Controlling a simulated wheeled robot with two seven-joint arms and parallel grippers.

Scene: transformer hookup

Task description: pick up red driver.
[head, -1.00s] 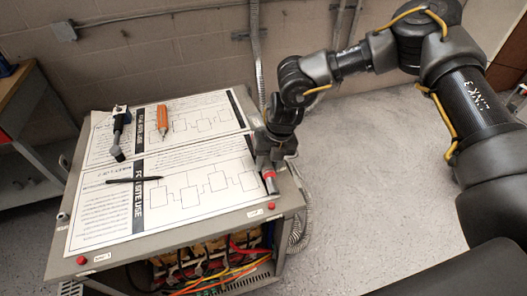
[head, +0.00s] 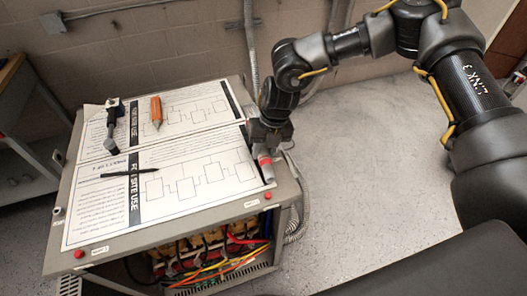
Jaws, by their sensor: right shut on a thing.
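The red driver (head: 265,166) is at the right edge of the transformer's top. Only its red part shows below my right gripper (head: 264,153); the rest is hidden by the fingers. My right gripper comes down from above and is shut on it. I cannot tell whether the driver touches the top or is just clear of it. My left gripper is not in view.
Printed sheets (head: 211,214) cover the transformer's top (head: 167,240). On them lie an orange tool (head: 156,112), a black-and-grey tool (head: 112,122) and a black pen (head: 130,173). Colored wires (head: 215,262) fill the open front. A grey floor (head: 345,190) lies clear to the right.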

